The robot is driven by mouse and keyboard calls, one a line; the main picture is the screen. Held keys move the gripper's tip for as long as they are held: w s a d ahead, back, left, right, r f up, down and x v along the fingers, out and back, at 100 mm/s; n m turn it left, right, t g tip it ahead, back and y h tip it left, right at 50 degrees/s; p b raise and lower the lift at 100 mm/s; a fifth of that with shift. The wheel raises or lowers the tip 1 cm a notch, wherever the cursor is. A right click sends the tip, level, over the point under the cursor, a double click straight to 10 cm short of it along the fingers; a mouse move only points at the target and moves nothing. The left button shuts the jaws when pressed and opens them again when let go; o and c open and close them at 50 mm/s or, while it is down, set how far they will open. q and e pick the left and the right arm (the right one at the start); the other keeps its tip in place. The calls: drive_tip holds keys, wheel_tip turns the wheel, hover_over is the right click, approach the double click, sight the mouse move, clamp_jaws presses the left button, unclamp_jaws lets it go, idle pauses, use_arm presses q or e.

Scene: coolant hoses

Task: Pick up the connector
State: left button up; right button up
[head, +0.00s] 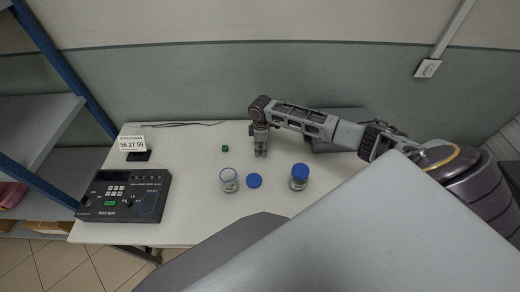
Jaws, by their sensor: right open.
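No part is clearly recognisable as a connector. A small dark green block (225,149) lies on the white table (195,222), and at this size I cannot tell whether it is the connector. My right gripper (261,153) points down over the table, to the right of the green block and apart from it. Its fingers are open, and nothing shows between them. My left gripper is not in view.
An open jar (229,181), a loose blue lid (254,181) and a blue-capped jar (299,178) stand nearer. A black test box (124,197) and a number display (132,144) are left. A grey object (345,114) sits behind my right arm. Blue-posted shelving (62,60) borders the left.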

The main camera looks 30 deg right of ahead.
sight(261, 147)
drive_tip(key=c, duration=0.9)
drive_tip(key=shift+r, duration=0.15)
drive_tip(key=shift+r, duration=4.9)
